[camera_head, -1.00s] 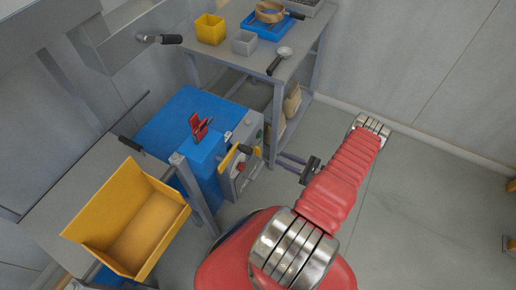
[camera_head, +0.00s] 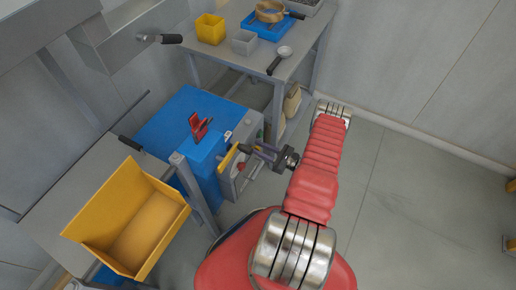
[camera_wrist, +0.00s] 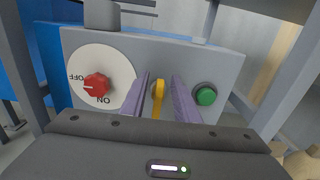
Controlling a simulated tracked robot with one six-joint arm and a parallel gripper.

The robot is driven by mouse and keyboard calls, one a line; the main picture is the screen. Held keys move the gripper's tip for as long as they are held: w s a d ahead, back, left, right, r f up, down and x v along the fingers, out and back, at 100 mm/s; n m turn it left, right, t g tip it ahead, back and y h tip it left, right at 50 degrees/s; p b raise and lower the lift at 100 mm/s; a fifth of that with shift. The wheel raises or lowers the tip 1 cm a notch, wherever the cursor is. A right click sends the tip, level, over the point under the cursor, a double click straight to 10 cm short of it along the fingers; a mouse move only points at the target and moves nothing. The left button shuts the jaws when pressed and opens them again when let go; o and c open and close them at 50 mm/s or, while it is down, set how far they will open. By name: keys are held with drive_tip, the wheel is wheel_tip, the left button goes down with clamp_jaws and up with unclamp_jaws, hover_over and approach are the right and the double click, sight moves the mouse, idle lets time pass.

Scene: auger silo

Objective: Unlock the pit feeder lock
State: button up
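A grey control panel (camera_wrist: 222,72) fronts the blue machine (camera_head: 178,120). The knob's white mark points towards OFF. The yellow lever also shows in the wrist view (camera_wrist: 158,90). No part is labelled as the lock.
A red clip-like part (camera_head: 199,126) stands on top of the blue machine. A yellow bin (camera_head: 150,235) is at the lower left. A grey workbench (camera_head: 292,66) with a yellow box (camera_head: 210,29) and a scoop (camera_head: 280,60) stands behind. Floor at right is free.

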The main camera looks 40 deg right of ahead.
drive_tip(key=shift+w+a, duration=0.1)
drive_tip(key=shift+w, duration=0.2)
drive_tip(key=shift+c, duration=0.3)
clamp_jaws()
